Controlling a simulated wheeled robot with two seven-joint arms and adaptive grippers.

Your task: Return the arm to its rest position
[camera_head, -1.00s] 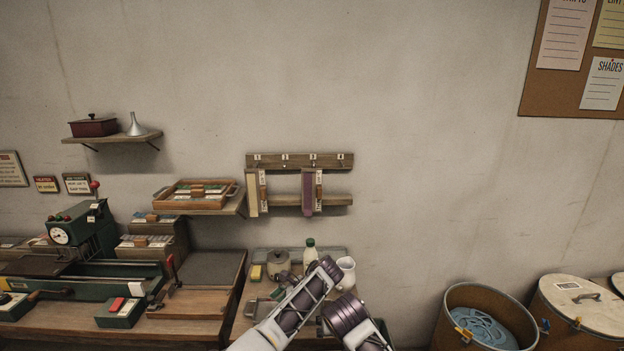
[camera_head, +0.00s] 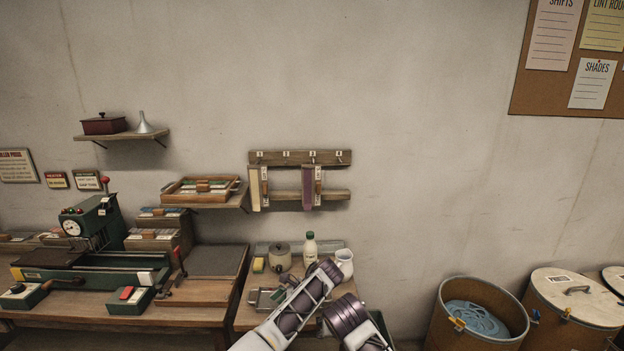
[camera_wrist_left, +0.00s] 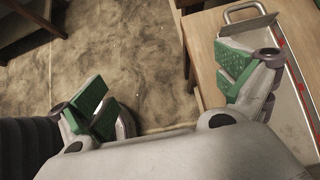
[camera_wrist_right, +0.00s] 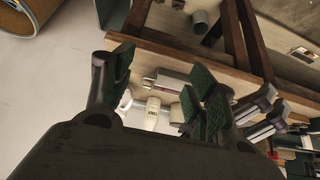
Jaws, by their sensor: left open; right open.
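My two arms enter at the bottom centre of the head view, with grey and dark purple links in front of the small bench.
A peg rack (camera_head: 300,158) hangs above. A green machine (camera_head: 95,268) stands left. Round bins (camera_head: 478,312) stand right.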

